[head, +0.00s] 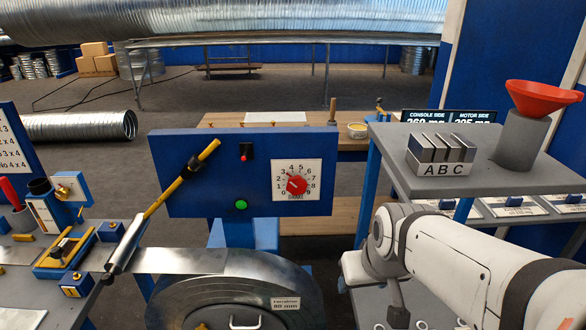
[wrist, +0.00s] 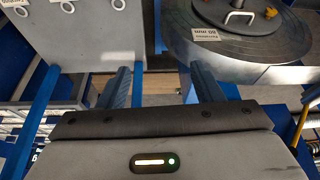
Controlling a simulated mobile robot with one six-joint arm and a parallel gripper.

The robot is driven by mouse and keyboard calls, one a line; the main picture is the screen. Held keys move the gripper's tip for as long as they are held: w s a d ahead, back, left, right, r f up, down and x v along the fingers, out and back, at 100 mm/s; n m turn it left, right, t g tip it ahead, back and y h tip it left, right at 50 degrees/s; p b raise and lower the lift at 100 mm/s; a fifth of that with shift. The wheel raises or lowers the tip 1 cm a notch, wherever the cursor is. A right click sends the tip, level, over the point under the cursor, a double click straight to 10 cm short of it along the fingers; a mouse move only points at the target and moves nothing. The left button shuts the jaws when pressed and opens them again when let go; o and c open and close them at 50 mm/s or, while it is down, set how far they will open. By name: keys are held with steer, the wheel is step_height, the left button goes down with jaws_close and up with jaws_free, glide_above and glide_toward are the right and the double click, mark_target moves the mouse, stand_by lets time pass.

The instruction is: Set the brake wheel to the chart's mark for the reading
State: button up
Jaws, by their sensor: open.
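The red brake wheel (head: 297,184) sits on a white numbered dial plate (head: 278,190) on the blue console panel (head: 185,195). Its pale pointer seems to aim up and left, but the exact number is too small to tell. A dark display (head: 478,115) at the back right reads "CONSOLE SIDE" and "MOTOR SIDE", with figures partly cut off. A white chart (head: 12,150) at the left edge is cut off, with lines ending in "x 4". My gripper (wrist: 163,85) is open and empty in the wrist view, well apart from the wheel, which that view does not show.
A labelled strip coil (head: 245,285) stands below the console; it also shows in the wrist view (wrist: 250,60). A yellow-handled lever (head: 180,185) crosses the panel's left side. At right, a grey shelf (head: 400,160) bears A B C blocks (head: 441,155) and a red funnel (head: 541,97).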

steer(key=shift+o, duration=1)
steer(key=w+a+f+n+t+b, duration=0.1)
steer(key=w+a+t, duration=0.2)
steer(key=w, duration=0.4)
steer(key=w+a+f+n+t+y+b, duration=0.1)
steer(key=w+a+t+b, duration=0.1)
steer(key=w, duration=0.4)
steer(key=shift+w+a+n+t, duration=0.3)
steer(key=shift+w+a+t, duration=0.1)
steer(key=shift+a, duration=0.25)
steer(key=n+t+h+b, duration=0.1)
steer(key=n+t+b, duration=0.15)
steer(key=t, duration=0.55)
glide_toward(297, 188)
steer(key=w, duration=0.9)
steer(key=shift+w+a, duration=0.15)
steer(key=shift+w, duration=0.05)
